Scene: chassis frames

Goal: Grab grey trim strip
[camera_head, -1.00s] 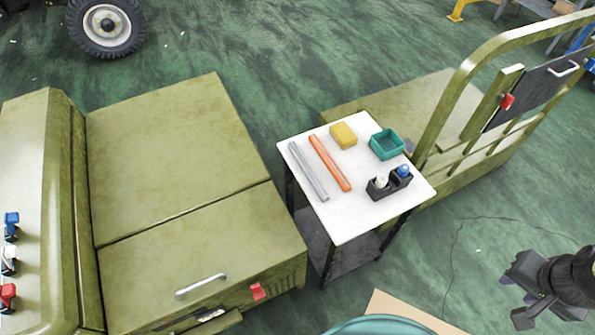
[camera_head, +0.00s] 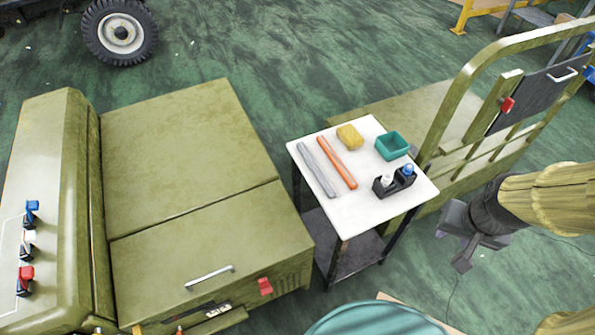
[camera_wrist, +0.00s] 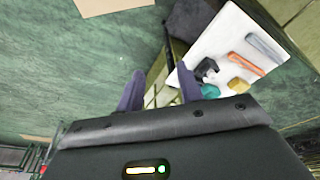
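The grey trim strip (camera_head: 317,170) lies flat on the left part of the white tabletop (camera_head: 364,211), left of an orange strip (camera_head: 337,162). In the wrist view the grey strip (camera_wrist: 264,47) shows at the upper right, beyond the fingers. My gripper (camera_head: 452,248) is to the right of the table in the head view, well apart from the strip. In the wrist view its two fingers (camera_wrist: 160,88) stand apart with nothing between them.
The tabletop also holds a yellow block (camera_head: 350,136), a teal bin (camera_head: 392,146) and a black holder with bottles (camera_head: 394,182). An olive cabinet (camera_head: 200,225) stands left of the table. An olive frame with a rail (camera_head: 450,95) stands behind right.

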